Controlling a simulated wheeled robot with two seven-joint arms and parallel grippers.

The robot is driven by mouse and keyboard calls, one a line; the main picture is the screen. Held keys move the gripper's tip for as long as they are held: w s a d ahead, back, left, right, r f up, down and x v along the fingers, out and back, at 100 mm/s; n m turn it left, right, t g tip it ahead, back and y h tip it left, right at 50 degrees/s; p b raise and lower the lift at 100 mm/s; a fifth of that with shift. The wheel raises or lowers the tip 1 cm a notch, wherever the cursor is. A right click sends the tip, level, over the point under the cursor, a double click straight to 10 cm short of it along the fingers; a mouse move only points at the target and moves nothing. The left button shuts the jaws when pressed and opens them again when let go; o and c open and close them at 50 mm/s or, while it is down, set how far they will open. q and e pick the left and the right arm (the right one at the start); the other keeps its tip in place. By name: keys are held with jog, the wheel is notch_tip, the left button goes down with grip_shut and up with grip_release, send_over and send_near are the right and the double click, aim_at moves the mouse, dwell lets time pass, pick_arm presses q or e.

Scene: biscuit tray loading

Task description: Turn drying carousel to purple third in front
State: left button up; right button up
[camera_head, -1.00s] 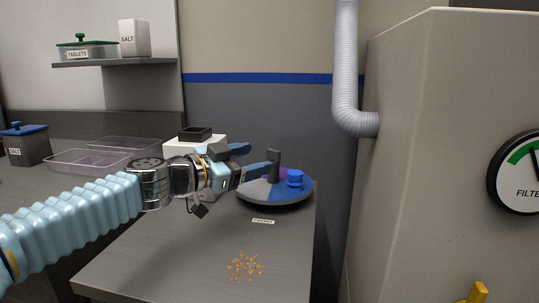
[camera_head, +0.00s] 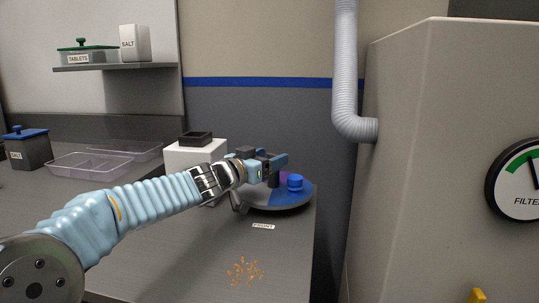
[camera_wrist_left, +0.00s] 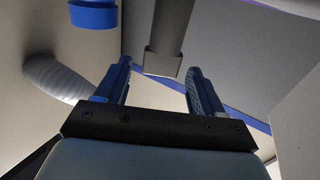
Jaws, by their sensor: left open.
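The drying carousel (camera_head: 262,203) is a low round disc on the counter. Its blue third (camera_head: 300,192) faces the right front, a grey third (camera_head: 256,191) the left front, and a bit of purple (camera_head: 285,177) shows at the back. A dark upright post (camera_head: 274,180) stands on it, partly hidden by my left gripper (camera_head: 276,162). That gripper is open over the carousel. In the left wrist view the post (camera_wrist_left: 167,35) has its end between the open fingertips, with a gap on both sides; whether it is fully between them I cannot tell. My right gripper is not in view.
A blue knob-like piece (camera_head: 295,183) sits on the blue third. A FRONT label (camera_head: 263,226) lies before the carousel. A white box (camera_head: 190,156) stands left of it, orange crumbs (camera_head: 245,270) lie in front, and a big beige cabinet (camera_head: 440,140) rises at right.

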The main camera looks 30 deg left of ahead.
pick_arm(q)
jog(key=shift+w, duration=0.3)
jog(key=shift+d, duration=0.1)
grip_shut()
